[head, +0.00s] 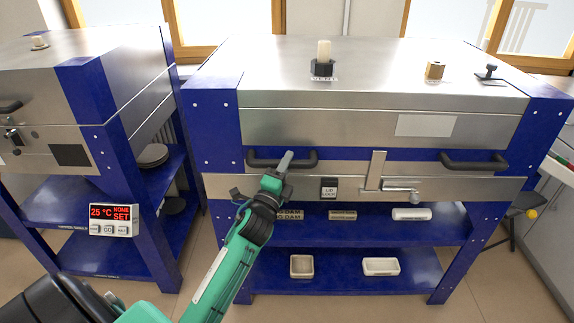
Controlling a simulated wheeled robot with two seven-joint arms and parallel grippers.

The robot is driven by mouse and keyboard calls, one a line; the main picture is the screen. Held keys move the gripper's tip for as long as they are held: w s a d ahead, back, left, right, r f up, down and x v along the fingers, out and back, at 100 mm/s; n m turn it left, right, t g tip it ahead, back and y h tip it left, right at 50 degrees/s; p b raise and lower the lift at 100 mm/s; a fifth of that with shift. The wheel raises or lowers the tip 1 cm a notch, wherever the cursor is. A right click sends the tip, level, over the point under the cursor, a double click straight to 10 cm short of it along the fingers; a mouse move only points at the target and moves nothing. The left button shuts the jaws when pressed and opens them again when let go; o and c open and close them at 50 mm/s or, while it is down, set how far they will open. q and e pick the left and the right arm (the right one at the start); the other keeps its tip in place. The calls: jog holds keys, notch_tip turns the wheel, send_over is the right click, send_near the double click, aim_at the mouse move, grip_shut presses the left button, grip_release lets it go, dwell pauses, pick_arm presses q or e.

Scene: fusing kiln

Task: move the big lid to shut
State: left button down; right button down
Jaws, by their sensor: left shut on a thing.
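The big lid (370,125) is the broad silver top of the large kiln on the right. It looks level and low over the kiln body; I cannot tell whether a small gap remains under it. Two dark bar handles show on its front side, a left handle (256,163) and a right handle (475,165). My left gripper (285,162) is at the right part of the left handle, shut on it. The gripper hides part of that handle. A "lid lock" label (329,188) and a metal latch (398,189) sit on the front strip below. My right gripper is out of view.
A smaller kiln (70,80) stands at the left, with a red-lit controller (114,219) on its frame. Blue shelves (340,262) under the big kiln hold several pale blocks and trays. A plug (323,60) stands on the lid top.

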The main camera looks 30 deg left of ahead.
pick_arm(q)
jog(key=shift+s+d+f, duration=0.1)
jog(key=shift+f, duration=0.75)
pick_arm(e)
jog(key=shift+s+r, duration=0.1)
pick_arm(q)
jog(key=c, duration=1.2)
grip_release()
jog(key=shift+f, duration=0.1)
jog(key=shift+r, duration=0.25)
jog(key=b+v, duration=0.1)
jog(key=v, duration=1.2)
jog(key=shift+s, duration=0.35)
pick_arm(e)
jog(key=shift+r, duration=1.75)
pick_arm(q)
jog(key=shift+f, duration=0.15)
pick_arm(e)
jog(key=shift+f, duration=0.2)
